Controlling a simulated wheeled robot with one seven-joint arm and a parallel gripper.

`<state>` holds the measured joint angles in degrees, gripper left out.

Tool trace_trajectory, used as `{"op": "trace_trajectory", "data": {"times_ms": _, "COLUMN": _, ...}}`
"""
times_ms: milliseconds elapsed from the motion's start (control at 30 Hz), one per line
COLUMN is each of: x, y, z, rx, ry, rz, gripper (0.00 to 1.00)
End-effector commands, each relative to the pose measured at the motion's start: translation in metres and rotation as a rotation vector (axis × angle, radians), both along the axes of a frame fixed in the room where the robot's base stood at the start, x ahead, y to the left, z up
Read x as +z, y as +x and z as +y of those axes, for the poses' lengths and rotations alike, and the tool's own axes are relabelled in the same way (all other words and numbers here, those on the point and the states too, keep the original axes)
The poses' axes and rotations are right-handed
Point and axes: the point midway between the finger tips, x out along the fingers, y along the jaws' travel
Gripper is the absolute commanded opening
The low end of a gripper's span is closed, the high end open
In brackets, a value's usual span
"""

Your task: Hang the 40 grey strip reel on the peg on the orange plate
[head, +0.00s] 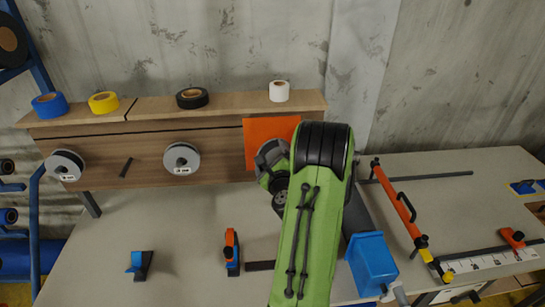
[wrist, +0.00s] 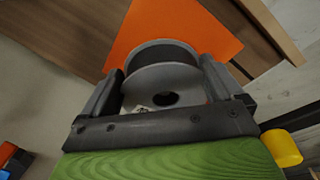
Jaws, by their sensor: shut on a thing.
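My gripper (wrist: 163,80) is shut on a grey reel (wrist: 150,76), with one finger on each side of its rim. A small pale label shows on the reel, but I cannot read it. The orange plate (wrist: 195,22) lies right beyond the reel in the wrist view. In the head view the orange plate (head: 264,131) is on the wooden back panel, and my gripper (head: 271,163) is in front of its lower part, largely covered by my green arm. The plate's peg is hidden. I cannot tell whether the reel touches it.
Two other reels hang on the wooden panel (head: 225,148), one at the far left (head: 65,165) and one nearer the plate (head: 182,158). A bare dark peg (head: 125,168) is between them. Tape rolls stand on the ledge above. A blue bin (head: 371,264) stands right of my arm.

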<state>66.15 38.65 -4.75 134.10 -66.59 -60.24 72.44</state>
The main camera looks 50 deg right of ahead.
Motion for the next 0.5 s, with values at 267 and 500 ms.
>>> {"op": "trace_trajectory", "data": {"times_ms": 267, "x": 0.004, "y": 0.011, "z": -0.013, "rx": -0.001, "ry": -0.002, "rz": -0.001, "gripper": 0.49}}
{"op": "trace_trajectory", "data": {"times_ms": 500, "x": -0.003, "y": 0.019, "z": -0.021, "rx": 0.000, "ry": -0.003, "rz": -0.001, "gripper": 0.49}}
